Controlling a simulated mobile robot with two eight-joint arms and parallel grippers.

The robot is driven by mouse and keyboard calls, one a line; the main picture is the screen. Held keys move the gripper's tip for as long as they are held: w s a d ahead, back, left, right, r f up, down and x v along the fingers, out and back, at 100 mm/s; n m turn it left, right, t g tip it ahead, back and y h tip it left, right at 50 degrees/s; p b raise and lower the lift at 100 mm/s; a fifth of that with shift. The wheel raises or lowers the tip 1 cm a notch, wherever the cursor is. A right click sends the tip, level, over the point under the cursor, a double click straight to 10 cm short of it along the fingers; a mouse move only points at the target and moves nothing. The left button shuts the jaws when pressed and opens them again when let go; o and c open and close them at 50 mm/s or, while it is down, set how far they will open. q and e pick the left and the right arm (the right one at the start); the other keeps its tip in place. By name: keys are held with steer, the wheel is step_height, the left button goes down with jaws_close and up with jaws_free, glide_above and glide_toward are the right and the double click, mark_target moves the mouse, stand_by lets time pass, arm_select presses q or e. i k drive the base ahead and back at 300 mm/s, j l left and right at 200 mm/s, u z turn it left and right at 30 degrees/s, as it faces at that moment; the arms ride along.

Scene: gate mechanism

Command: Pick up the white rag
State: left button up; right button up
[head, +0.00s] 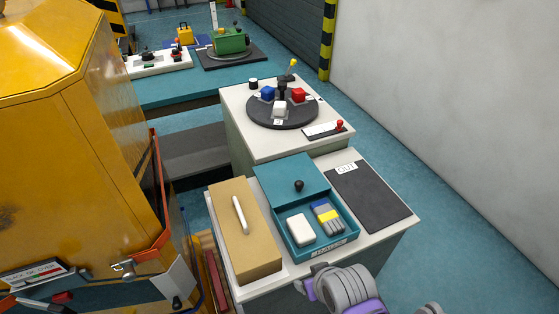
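The white rag (300,229) is a folded, rounded block. It lies in the left part of a teal open box (291,254) whose front label seems to read RAGS. A grey, blue and yellow bundle (327,218) lies beside it on the right in the same box. The box's teal lid (288,176) with a black knob sits over the back part. Part of my arm, grey and purple, shows at the bottom edge in front of the counter, apart from the rag. No gripper fingers can be made out.
A tan box (244,238) with a white handle stands left of the teal box. A dark mat (368,196) labelled OUT lies to its right, bare. A round dark turntable (283,112) with coloured blocks is behind. A large yellow machine (80,140) fills the left.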

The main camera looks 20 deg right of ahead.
mark_target(302, 232)
steer(key=u, duration=0.95)
steer(key=k, duration=0.4)
steer(key=i+z, duration=0.15)
steer(key=z, duration=0.2)
steer(key=i+z, duration=0.15)
steer(key=z, duration=1.3)
steer(key=i+l+z, duration=0.1)
steer(key=z, duration=0.25)
steer(key=i+l+z, duration=0.1)
steer(key=l+z, duration=0.2)
